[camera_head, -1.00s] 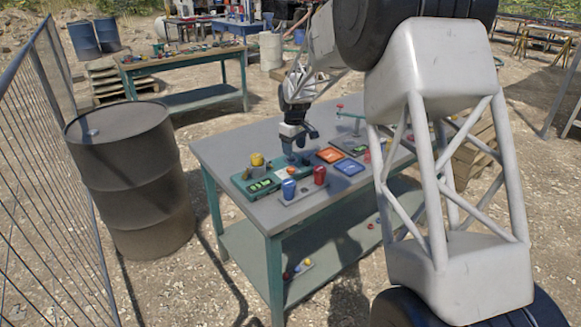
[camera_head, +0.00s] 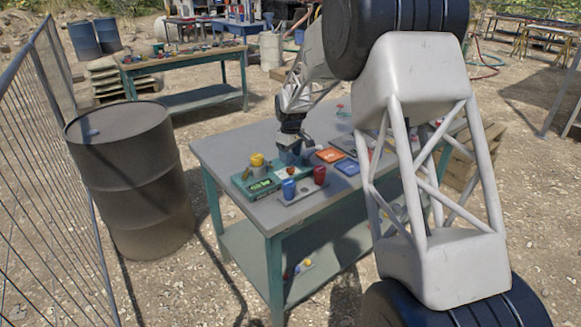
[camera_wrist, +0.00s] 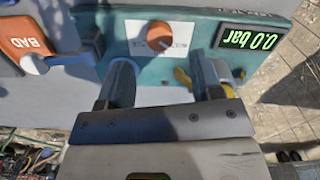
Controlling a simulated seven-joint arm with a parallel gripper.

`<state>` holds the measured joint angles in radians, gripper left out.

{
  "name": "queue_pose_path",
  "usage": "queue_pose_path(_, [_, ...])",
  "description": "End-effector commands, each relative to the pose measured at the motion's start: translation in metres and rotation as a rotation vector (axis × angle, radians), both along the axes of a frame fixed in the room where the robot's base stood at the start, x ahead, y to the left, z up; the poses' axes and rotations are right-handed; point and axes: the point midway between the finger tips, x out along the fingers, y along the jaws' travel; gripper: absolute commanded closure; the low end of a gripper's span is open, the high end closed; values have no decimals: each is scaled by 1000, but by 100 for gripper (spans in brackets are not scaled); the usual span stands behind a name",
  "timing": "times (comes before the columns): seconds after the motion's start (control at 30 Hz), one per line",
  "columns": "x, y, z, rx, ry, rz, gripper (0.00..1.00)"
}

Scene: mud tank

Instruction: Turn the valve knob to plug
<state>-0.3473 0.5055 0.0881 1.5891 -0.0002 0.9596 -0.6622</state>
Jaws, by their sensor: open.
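The valve knob (camera_wrist: 160,36) is a round orange-red knob on a white label plate of a teal box (camera_wrist: 262,12) in the wrist view. The label's letters are too small to read. A green display (camera_wrist: 257,36) beside it reads 0.0 bar. My gripper (camera_wrist: 160,75) is open, its two fingers pointing at the box, apart from each other, with the knob between and just beyond their tips. In the head view my gripper (camera_head: 292,155) is low over the teal box (camera_head: 262,187), near the orange knob (camera_head: 291,170).
A barrel (camera_head: 130,180) stands left.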

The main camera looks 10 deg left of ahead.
Motion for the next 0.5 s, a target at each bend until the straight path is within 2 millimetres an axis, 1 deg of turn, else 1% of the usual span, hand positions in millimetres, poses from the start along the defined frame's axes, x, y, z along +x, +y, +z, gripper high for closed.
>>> queue_pose_path(0.03, [0,0,-6,-1,2,0,40])
queue_pose_path(0.3, [0,0,-38,0,0,0,40])
queue_pose_path(0.5, [0,0,-50,-1,-1,0,40])
